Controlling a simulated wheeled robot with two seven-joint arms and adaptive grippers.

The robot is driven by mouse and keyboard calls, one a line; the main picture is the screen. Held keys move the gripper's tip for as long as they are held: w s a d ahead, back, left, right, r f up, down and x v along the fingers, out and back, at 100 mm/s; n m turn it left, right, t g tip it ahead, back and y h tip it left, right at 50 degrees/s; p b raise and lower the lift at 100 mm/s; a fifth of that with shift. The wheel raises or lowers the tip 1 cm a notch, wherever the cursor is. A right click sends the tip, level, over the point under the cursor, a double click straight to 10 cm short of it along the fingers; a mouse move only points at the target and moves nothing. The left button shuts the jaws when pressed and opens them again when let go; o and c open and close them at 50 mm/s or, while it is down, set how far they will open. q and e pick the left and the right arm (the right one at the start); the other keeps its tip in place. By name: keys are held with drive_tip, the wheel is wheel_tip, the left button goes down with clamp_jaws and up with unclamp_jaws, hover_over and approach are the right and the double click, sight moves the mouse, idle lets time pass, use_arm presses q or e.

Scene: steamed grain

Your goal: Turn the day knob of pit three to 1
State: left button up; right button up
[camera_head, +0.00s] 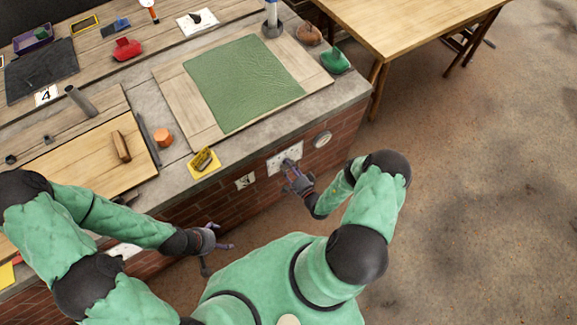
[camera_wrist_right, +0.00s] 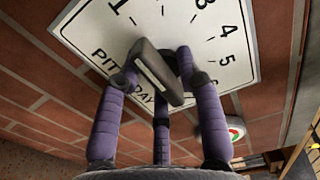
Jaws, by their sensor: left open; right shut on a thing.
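The day knob (camera_wrist_right: 150,68) is a grey bar handle with a pale line on it, in the right wrist view. It stands on a white dial plate (camera_wrist_right: 222,28) lettered "PIT" and "DAY", with 1, 3, 4 and 5 readable. The bar slants from upper left to lower right; the number it points at is unclear. My right gripper (camera_wrist_right: 163,78) is shut on the knob, purple fingers around it. In the head view the plate (camera_head: 277,166) is on the brick front, and my right gripper (camera_head: 290,168) covers the knob. My left gripper (camera_head: 226,246) is open and empty.
A round gauge (camera_head: 322,139) is on the bricks right of the plate. The floor to the right is clear.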

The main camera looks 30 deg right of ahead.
drive_tip(key=shift+s+a+f, duration=0.15)
drive_tip(key=shift+a+f, duration=0.1)
drive_tip(key=shift+a, duration=0.05)
drive_tip(key=o, duration=0.9)
drive_tip(key=shift+c, duration=0.2)
drive_tip(key=shift+d, duration=0.15)
drive_tip(key=shift+r, duration=0.1)
drive_tip(key=s, duration=1.1)
drive_tip(key=shift+s+d, duration=0.4)
drive_tip(key=shift+d, duration=0.05)
